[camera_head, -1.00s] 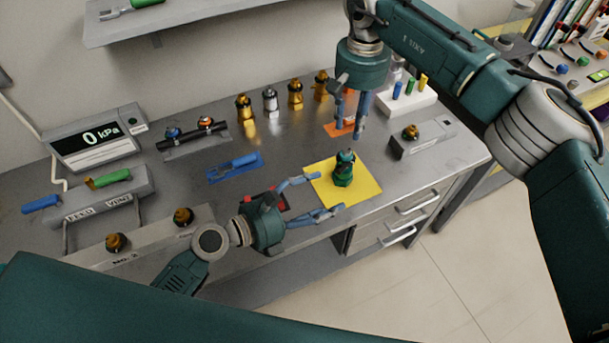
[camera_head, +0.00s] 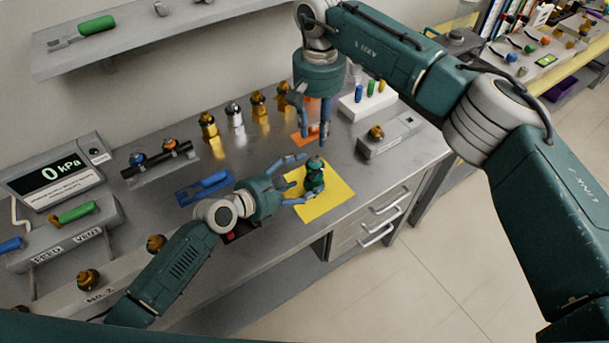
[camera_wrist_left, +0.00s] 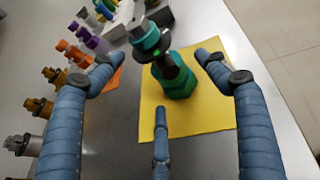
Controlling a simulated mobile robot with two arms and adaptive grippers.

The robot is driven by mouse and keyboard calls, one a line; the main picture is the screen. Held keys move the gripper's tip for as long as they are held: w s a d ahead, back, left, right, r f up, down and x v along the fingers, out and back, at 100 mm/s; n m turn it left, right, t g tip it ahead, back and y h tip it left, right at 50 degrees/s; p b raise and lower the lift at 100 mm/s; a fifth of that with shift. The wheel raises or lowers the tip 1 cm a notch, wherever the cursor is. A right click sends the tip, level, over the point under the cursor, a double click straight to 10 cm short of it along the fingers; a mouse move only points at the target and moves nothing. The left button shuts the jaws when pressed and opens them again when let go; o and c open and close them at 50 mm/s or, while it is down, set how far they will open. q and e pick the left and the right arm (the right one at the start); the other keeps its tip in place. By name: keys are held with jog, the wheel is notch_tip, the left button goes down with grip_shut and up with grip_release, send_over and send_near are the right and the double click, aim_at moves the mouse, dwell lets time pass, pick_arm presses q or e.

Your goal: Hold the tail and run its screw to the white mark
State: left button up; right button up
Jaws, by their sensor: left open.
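A green fitting with a dark, narrow middle and a teal-grey top (camera_head: 314,177) stands upright on a yellow mat (camera_head: 327,206). I take it for the tail. My left gripper (camera_head: 302,178) is open, its blue fingers reaching in from the left on either side of the fitting. In the left wrist view the fitting (camera_wrist_left: 180,84) is between and beyond the spread fingers, with visible gaps to the side fingers. I cannot make out a white mark.
Several brass and silver fittings (camera_head: 235,116) line the back of the bench. A grey block with a brass fitting (camera_head: 390,137) stands right of the yellow mat. The bench's front edge is close by.

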pick_arm(q)
jog(key=shift+x, duration=0.8)
jog(key=shift+c, duration=0.5)
jog(key=c, duration=1.8)
jog(key=shift+o, duration=0.2)
jog(key=shift+c, duration=0.2)
